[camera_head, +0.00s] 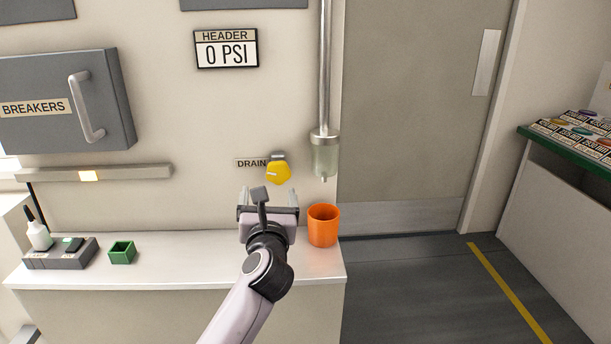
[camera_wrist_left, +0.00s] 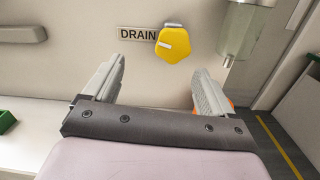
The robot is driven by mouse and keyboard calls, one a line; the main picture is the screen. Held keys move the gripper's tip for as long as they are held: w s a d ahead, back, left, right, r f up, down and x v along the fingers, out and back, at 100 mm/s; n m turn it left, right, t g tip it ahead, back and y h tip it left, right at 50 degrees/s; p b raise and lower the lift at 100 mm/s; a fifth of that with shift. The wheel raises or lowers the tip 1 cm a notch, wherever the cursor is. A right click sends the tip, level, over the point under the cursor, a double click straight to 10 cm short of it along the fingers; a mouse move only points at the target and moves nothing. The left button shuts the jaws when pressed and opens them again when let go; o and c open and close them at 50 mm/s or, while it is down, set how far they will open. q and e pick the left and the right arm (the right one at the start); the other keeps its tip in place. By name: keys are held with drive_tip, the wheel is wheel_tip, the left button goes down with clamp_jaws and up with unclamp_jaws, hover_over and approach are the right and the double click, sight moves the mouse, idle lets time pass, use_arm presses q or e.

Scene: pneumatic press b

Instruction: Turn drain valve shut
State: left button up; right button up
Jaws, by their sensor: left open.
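The yellow drain valve knob (camera_head: 279,173) sits on the wall just right of the DRAIN label (camera_head: 252,163). In the left wrist view the knob (camera_wrist_left: 174,44) shows a pale mark pointing left. My left gripper (camera_head: 268,200) is in front of and a little below the knob in the head view. In the left wrist view its two fingers (camera_wrist_left: 160,85) are spread apart with nothing between them, and the knob lies beyond the fingertips. I see no contact with the knob. My right gripper is not in view.
A clear bowl on a vertical pipe (camera_head: 325,155) hangs right of the valve. An orange cup (camera_head: 323,226) stands below it on the counter (camera_head: 190,268). A green box (camera_head: 122,252) is at left. A header sign (camera_head: 227,49) reads 0 PSI. A breaker box (camera_head: 65,100) is upper left.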

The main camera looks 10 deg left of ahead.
sight(278, 176)
use_arm(q)
drive_tip(key=shift+n+h, duration=0.4)
drive_tip(key=shift+n, duration=0.1)
drive_tip(key=shift+w+d+x, duration=0.1)
drive_tip(key=shift+d+x, duration=0.15)
drive_tip(key=shift+x, duration=1.15)
drive_tip(key=shift+w+d+x, duration=0.1)
drive_tip(key=shift+d+x, duration=0.2)
drive_tip(key=shift+x, duration=1.1)
drive_tip(key=shift+d+x, duration=0.25)
drive_tip(key=shift+x, duration=1.15)
drive_tip(key=c, duration=1)
